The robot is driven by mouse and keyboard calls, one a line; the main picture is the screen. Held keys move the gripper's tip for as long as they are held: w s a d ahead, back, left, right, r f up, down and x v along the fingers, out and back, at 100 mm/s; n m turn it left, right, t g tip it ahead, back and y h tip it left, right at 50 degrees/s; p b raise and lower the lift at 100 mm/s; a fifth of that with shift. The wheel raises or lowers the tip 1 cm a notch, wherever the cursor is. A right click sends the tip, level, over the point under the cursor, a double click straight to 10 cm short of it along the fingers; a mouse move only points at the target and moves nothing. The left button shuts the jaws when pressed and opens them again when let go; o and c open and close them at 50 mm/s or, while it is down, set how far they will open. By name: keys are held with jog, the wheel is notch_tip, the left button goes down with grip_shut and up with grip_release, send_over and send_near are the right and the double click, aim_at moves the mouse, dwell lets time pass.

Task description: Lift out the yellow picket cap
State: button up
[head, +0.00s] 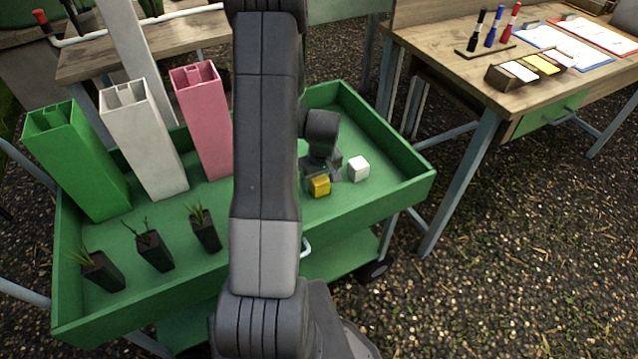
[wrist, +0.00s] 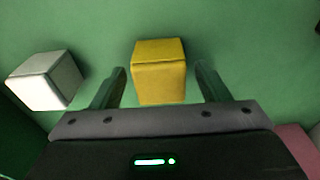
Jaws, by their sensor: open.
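The yellow picket cap (head: 319,186) is a small cube-like block on the floor of the green cart tray, right of my arm in the head view. In the wrist view the yellow cap (wrist: 159,72) sits between and slightly beyond the two fingers of my gripper (wrist: 161,80). The fingers are apart, with a gap on each side of the cap. In the head view my gripper (head: 322,172) is low over the tray, just behind the cap, and its fingers are partly hidden. A white cap (head: 358,169) lies close by to the right; it also shows at left in the wrist view (wrist: 45,80).
Green (head: 80,165), white (head: 145,145) and pink (head: 203,125) upright tubes stand at the tray's left and back. Several small potted plants (head: 154,250) stand in front. The tray's raised rim (head: 400,198) encloses it. A wooden table (head: 450,60) stands at right.

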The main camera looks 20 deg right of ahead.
aim_at(319, 178)
jog(key=shift+w+f, duration=0.1)
jog(key=shift+f, duration=0.6)
jog(key=c, duration=1)
jog(key=shift+c, duration=0.2)
jog(key=shift+r, duration=0.15)
notch_tip(319, 178, up, 10)
jog(key=shift+f+p, duration=0.1)
jog(key=shift+p, duration=0.6)
jog(key=shift+r+p, duration=1.1)
jog(key=shift+r, duration=0.75)
